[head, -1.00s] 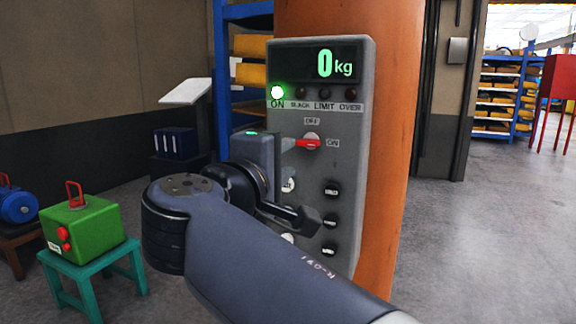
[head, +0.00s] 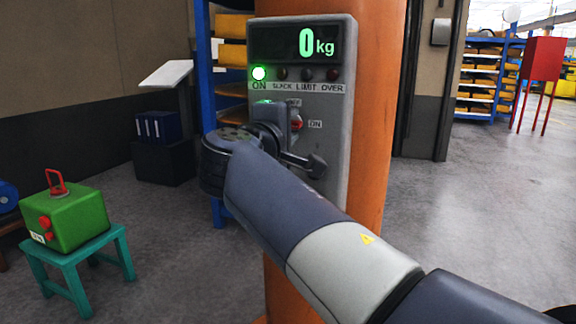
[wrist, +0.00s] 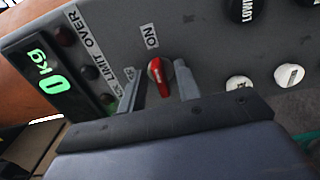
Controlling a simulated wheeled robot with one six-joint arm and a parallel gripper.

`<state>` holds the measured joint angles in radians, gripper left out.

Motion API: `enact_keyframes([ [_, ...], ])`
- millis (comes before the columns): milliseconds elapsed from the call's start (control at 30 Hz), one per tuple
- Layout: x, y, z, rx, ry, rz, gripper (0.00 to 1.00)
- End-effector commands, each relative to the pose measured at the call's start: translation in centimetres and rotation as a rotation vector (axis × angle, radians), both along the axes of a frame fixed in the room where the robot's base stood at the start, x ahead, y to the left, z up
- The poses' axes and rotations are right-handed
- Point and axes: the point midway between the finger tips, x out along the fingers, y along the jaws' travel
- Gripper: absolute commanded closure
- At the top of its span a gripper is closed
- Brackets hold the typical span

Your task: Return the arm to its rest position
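The grey control panel (head: 338,100) is on an orange column. In the head view my arm reaches up to the panel, and the fingers are hidden behind my wrist.
Several black and white knobs, such as a white one (wrist: 289,75), sit on the panel near my gripper. A green casting (head: 75,222) with a red handle stands on a teal stool (head: 110,240) at left. Blue shelving (head: 205,60) is behind.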

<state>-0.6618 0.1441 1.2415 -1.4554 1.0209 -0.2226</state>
Motion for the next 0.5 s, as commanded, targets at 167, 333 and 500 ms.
enact_keyframes([
  [167,0.0,0.0,0.0,-0.003,0.001,0.0,0.68],
  [333,-0.2,0.1,-0.1,0.004,-0.001,0.001,0.68],
  [500,-1.5,0.7,0.0,0.02,-0.007,0.003,0.68],
])
